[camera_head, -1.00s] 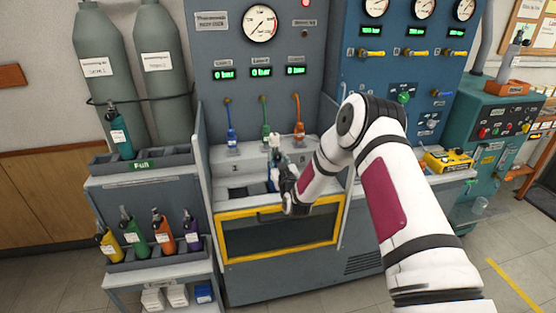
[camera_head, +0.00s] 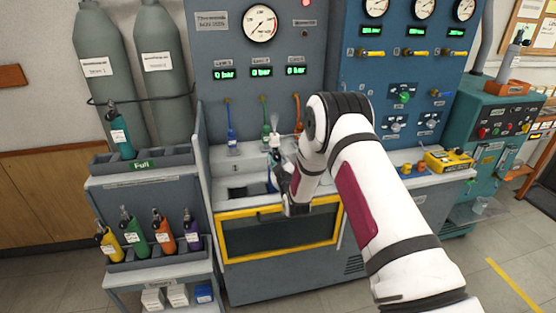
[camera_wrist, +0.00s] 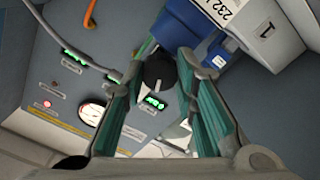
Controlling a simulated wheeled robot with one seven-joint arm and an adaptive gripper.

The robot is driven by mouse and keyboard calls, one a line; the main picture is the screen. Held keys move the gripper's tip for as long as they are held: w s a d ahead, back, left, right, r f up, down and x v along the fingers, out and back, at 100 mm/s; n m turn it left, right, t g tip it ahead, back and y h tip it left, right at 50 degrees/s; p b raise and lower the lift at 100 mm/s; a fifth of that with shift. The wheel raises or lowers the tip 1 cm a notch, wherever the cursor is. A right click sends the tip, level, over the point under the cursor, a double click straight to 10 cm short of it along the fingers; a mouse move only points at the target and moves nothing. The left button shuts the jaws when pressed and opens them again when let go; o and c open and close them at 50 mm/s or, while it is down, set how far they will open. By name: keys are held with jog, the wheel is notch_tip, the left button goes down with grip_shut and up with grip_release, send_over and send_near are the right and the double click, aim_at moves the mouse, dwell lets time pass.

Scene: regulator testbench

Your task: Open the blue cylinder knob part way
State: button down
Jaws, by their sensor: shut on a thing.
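The blue cylinder (camera_wrist: 190,32) shows in the upper middle of the wrist view, with a white label on its side. Its black knob (camera_wrist: 158,70) sits between the fingers of my gripper (camera_wrist: 166,74), which is shut on it with a teal pad on each side. In the head view a sliver of the blue cylinder (camera_head: 270,183) shows beside my gripper, in the bench recess. My wrist and gripper hide most of it there, and the knob is not clear. I cannot tell how far the knob is turned.
The pressure panel (camera_head: 222,30) stands behind, with displays reading 0 bar. Blue, green and orange hoses (camera_head: 231,130) hang at the recess's back. A yellow-framed door (camera_head: 228,262) is below. A cart (camera_head: 150,178) with other cylinders stands left. A yellow box (camera_head: 449,160) sits right.

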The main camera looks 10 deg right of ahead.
jog(key=shift+a+n, duration=0.1)
jog(key=shift+n, duration=1.1)
jog(key=c, duration=1.3)
grip_release()
jog(key=shift+s, duration=0.1)
jog(key=s, duration=1.1)
jog(key=shift+s, duration=0.4)
jog(key=shift+r, duration=0.1)
